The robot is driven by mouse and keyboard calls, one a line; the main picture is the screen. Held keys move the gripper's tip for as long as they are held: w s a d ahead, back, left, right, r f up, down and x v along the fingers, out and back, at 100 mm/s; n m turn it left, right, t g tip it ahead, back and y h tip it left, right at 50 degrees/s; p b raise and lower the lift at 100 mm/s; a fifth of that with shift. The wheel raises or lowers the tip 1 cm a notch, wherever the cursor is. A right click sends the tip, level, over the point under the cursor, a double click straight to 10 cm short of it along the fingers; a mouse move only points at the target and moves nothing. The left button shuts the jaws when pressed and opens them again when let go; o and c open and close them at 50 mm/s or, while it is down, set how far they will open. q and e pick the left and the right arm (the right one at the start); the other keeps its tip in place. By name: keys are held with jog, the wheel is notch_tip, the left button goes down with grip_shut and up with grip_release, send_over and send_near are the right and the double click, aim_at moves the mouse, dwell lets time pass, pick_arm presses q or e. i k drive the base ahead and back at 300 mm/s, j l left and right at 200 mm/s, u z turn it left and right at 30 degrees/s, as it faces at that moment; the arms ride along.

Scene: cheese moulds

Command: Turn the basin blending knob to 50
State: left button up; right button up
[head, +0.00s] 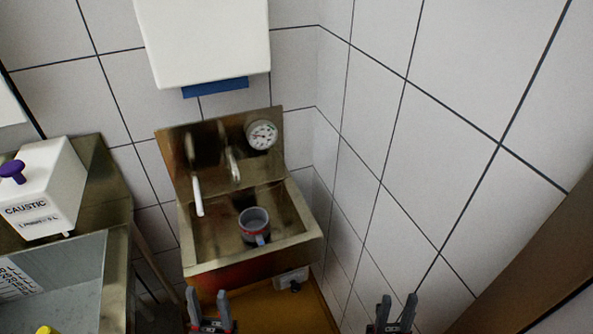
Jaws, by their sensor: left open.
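A small steel basin (292,214) hangs in the corner by the tiled wall. Below its front rim at the right is a pale box with a small dark knob (295,287); it looks like the blending knob, but its scale is too small to read. A round dial with a pointer (262,135) is on the backsplash; its numbers are unreadable. My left gripper (209,307) is open and empty at the bottom edge, left of the knob. My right gripper (397,308) is at the bottom edge, right of the knob, fingers apart and empty. Neither touches the basin.
A spout (233,165) and a white lever (197,195) rise over the basin. A grey-blue cup (253,219) stands inside it. A white dispenser (205,40) hangs above. A caustic container (50,185) stands on a steel bench at left. Tiled wall closes the right side.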

aim_at(295, 287)
jog(key=k+l+u, duration=0.1)
jog(key=u, duration=0.25)
jog(key=k+u, duration=0.35)
jog(key=i+l, duration=0.05)
jog(key=i, duration=0.05)
